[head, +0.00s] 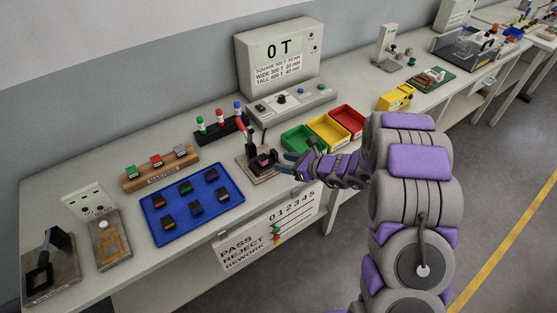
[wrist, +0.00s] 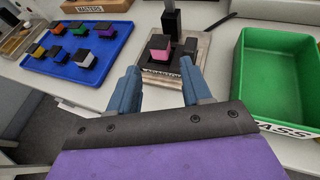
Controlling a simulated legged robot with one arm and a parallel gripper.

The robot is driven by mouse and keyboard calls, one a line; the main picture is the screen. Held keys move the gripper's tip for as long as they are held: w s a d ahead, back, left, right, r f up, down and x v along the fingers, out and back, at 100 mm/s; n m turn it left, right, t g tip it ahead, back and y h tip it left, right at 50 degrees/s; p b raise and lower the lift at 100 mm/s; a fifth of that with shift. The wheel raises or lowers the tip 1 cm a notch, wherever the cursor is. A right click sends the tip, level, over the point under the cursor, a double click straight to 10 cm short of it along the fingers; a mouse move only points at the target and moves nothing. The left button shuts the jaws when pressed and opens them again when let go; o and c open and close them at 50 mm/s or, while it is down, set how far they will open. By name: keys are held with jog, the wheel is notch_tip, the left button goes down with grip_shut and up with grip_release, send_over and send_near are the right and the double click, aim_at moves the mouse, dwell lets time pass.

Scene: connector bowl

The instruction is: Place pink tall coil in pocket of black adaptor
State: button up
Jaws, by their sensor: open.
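The pink coil (wrist: 159,53) is a small block with a pink face and a dark top. It sits on a grey metal fixture plate (wrist: 150,75), which also carries a black upright post. Dark parts adjoin the coil there and look like the black adaptor (wrist: 189,46), but I cannot tell whether the coil is in its pocket. In the head view the fixture plate (head: 262,177) stands just left of my gripper (head: 291,166). In the wrist view my gripper (wrist: 159,68) is open and empty, its blue fingers either side of the coil's line and short of it.
A blue tray (head: 165,235) with several coloured dark blocks lies left of the fixture. Green (head: 297,147), yellow (head: 322,140) and red (head: 346,128) bins stand to its right. Behind are a masters rack (head: 158,173) and a display unit (head: 278,60). The bench's front edge is close.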

jog(key=shift+s+r, duration=0.15)
jog(key=s+a+r+n+g, duration=0.25)
jog(key=s+r+n, duration=0.25)
jog(key=s, duration=0.3)
jog(key=s+a+r+n+g+h, duration=0.1)
jog(key=s+r+n+g, duration=0.3)
jog(key=s, duration=0.4)
jog(key=s+a+r+n+g, duration=0.2)
jog(key=s+r+n, duration=0.3)
jog(key=s, duration=0.3)
jog(key=s+d+r+n+h, duration=0.3)
jog(key=s+d+n+h, duration=0.7)
jog(key=s+d, duration=0.6)
jog(key=s, duration=0.3)
jog(key=shift+s+n, duration=0.4)
jog(key=shift+r+g, duration=0.1)
jog(key=shift+g, duration=0.15)
